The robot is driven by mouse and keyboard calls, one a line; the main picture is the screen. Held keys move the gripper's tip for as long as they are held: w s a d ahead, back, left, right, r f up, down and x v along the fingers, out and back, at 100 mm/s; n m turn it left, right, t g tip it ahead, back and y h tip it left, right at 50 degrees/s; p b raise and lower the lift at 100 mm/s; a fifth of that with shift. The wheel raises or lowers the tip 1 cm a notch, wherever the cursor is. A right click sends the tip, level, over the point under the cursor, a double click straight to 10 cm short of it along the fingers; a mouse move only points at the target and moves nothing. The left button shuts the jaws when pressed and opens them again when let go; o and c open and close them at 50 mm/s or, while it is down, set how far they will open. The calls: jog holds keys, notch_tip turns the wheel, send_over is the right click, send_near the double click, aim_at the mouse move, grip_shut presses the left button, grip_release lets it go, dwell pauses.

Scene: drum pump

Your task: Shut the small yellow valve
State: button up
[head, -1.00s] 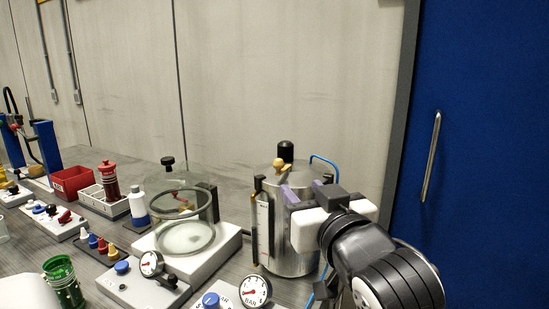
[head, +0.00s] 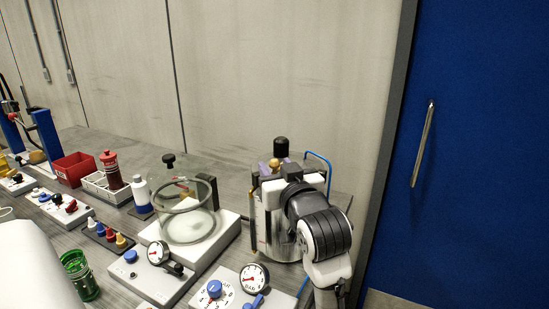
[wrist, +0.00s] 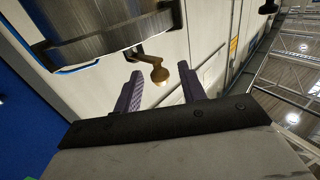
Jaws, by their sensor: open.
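The small yellow valve shows as a brass-yellow knob (head: 274,163) at the top of the metal drum (head: 287,246). In the head view my arm hides most of my gripper and part of the drum.
A black-topped post (head: 281,146) and a blue hose (head: 318,158) stand close by on the drum. A glass vessel (head: 187,222) on a white base and a gauge (head: 254,277) are to the left. A blue door (head: 470,150) is at right.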

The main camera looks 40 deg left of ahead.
jog(key=shift+x, duration=0.95)
grip_shut()
